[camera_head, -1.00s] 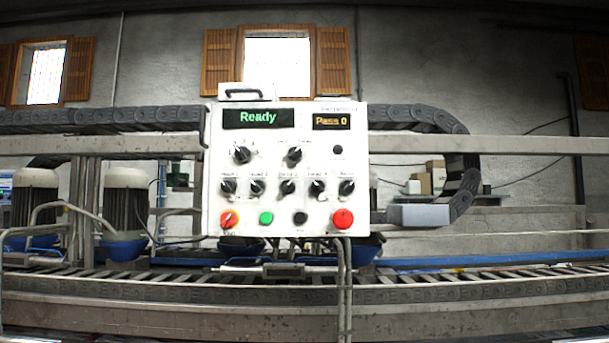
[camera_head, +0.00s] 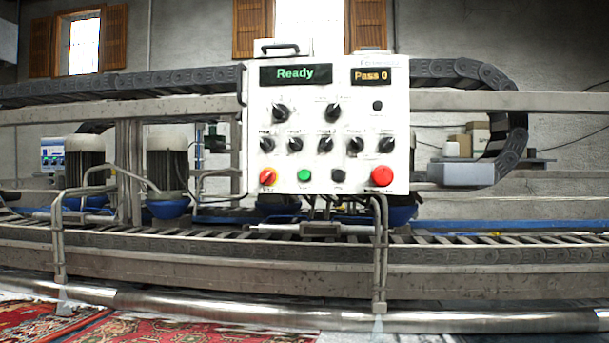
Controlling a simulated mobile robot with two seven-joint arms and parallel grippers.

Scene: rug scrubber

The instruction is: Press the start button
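A white control panel (camera_head: 322,124) is mounted on the machine in front of me, a little right of the middle. Its left display (camera_head: 296,74) reads "Ready" in green, and its right display (camera_head: 371,76) reads "Pass 0". Along its bottom row are a red knob with a yellowish mark (camera_head: 267,177), a green button (camera_head: 304,175), a black button (camera_head: 338,175) and a large red button (camera_head: 382,176). The small labels under them are too blurred to read. Neither of my grippers shows in this view.
Metal rails and a slatted conveyor (camera_head: 200,238) run across the scene below the panel. A long steel roller (camera_head: 220,304) lies low in front. Red patterned rugs (camera_head: 150,330) show at the lower left. Motors (camera_head: 167,160) stand behind the rails, left of the panel.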

